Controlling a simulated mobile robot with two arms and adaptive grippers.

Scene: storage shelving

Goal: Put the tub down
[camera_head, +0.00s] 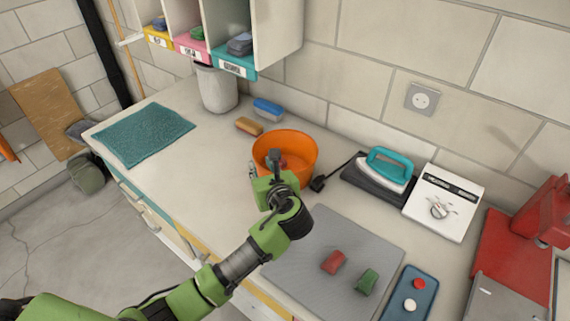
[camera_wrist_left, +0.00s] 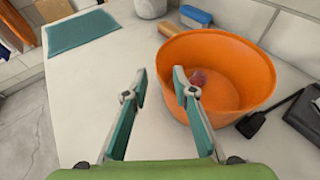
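The orange tub (camera_head: 301,146) appears to stand upright on the worktop, with a small reddish thing inside. It also shows in the left wrist view (camera_wrist_left: 245,62). My left gripper (camera_head: 268,163) is at the tub's near left side. In the left wrist view its two fingers (camera_wrist_left: 159,73) are spread apart. One finger is outside the tub's wall; the other overlaps the near left rim, and I cannot tell whether it touches. Nothing is clamped between the fingertips. My right gripper is not in view.
A teal mat (camera_head: 145,133) lies left on the worktop (camera_head: 195,165). A brush (camera_head: 249,126), a blue-lidded box (camera_head: 267,109) and a grey bin (camera_head: 217,90) stand behind. An iron (camera_head: 386,172) and white scale (camera_head: 441,203) are right. A grey mat (camera_head: 325,283) lies in front.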

